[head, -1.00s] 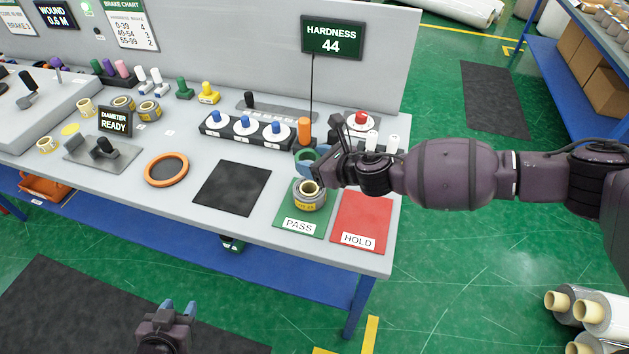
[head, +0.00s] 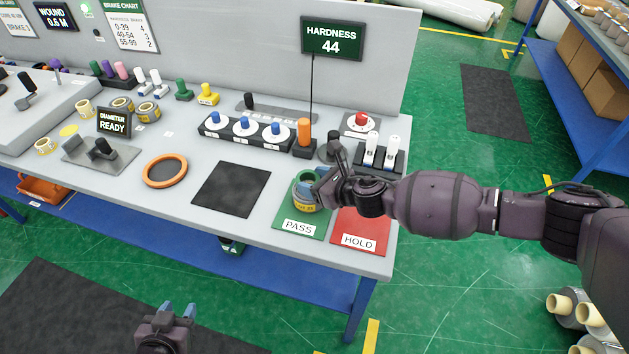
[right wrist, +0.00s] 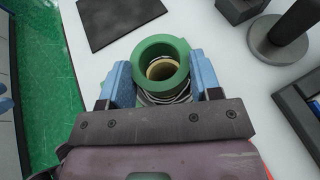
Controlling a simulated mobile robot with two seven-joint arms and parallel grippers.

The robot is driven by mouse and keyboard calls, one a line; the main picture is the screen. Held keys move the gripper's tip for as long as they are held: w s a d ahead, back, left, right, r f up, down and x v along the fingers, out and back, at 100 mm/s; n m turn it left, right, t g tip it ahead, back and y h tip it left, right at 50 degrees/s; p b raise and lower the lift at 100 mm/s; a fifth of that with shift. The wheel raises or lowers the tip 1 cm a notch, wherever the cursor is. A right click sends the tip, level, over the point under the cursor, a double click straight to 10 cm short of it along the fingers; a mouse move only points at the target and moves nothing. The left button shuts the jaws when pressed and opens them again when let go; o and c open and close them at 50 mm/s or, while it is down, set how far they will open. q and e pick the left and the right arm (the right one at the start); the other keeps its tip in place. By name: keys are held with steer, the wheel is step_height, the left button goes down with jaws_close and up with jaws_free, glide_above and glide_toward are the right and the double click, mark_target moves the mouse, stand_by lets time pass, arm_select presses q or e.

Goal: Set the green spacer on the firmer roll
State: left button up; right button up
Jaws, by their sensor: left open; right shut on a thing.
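The green spacer (head: 308,175), a ring, is between the blue fingers of my right gripper (head: 318,182), which is shut on it. In the right wrist view the spacer (right wrist: 143,54) sits over a wrapped roll (right wrist: 165,98), roughly lined up with its core. In the head view that roll (head: 304,197) stands on the green PASS mat (head: 287,222). I cannot tell whether spacer and roll touch. My left gripper (head: 178,308) is open and empty, low in front of the table. The hardness display (head: 332,38) reads 44.
A red HOLD mat (head: 362,229) lies right of the PASS mat. Several other rolls (head: 148,111) stand at the table's left. An orange ring (head: 165,170) and a black pad (head: 231,189) lie in the middle. An orange post (head: 304,133) and white-handled levers (head: 380,153) stand behind my right gripper.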

steer(key=shift+f, duration=0.45)
steer(key=o, duration=0.9)
steer(key=shift+r, duration=0.25)
steer(key=v, duration=1.2)
steer(key=shift+r+p, duration=0.3)
steer(key=shift+p, duration=0.05)
